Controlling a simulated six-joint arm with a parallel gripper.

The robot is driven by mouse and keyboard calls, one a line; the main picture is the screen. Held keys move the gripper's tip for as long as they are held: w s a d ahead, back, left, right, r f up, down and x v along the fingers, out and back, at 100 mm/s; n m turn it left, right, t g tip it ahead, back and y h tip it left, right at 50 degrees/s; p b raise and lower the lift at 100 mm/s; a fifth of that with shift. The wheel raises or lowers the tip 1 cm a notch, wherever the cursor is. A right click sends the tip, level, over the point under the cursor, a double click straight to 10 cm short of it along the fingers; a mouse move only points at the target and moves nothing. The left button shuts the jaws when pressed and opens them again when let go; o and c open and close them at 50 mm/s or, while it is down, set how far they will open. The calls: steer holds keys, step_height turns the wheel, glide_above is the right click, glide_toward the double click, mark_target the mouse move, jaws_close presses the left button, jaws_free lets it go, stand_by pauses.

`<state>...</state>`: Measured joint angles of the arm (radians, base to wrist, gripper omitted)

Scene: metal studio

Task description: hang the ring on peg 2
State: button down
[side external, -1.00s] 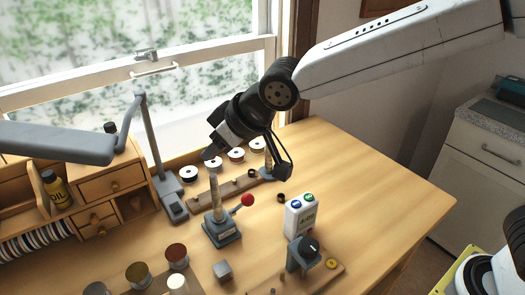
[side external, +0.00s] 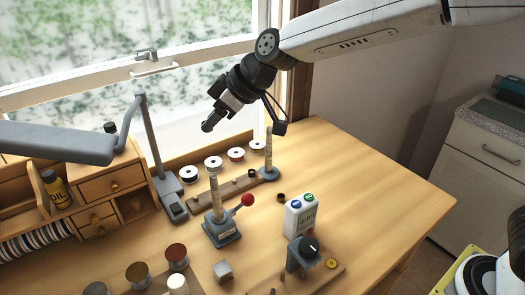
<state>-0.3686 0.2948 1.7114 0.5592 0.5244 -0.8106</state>
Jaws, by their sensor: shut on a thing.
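My gripper (side external: 213,119) is in the air at the upper middle, in front of the window and above the back of the bench. It points down and to the left. Its jaws are shut on a small dark thing at their tips, taken as the ring (side external: 207,126); its outline is hard to make out. Two tall pale pegs stand below: one upright (side external: 268,148) on a round grey base at the back, one (side external: 216,192) on a grey block with a red-ball lever. No numbers are readable, so I cannot tell which is peg 2. The ring is apart from both.
A wooden strip (side external: 225,192) with short pegs lies between the tall pegs. White spools (side external: 213,163) line the back. A white two-button box (side external: 300,216) and a grey fixture (side external: 302,256) stand in front. A grey lamp arm (side external: 60,143) reaches in at left. The bench's right side is clear.

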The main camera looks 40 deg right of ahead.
steer(key=w+d+n, duration=0.1)
steer(key=w, duration=0.2)
steer(key=n+g+y, duration=0.1)
steer(key=n+g, duration=0.1)
glide_above(222, 192)
step_height(222, 192, down, 14)
steer(key=shift+r, duration=0.1)
stand_by(0.4)
steer(key=shift+d+f, duration=0.1)
steer(key=shift+f, duration=2.3)
steer(key=shift+f, duration=1.05)
steer(key=shift+c, duration=1.7)
jaws_free()
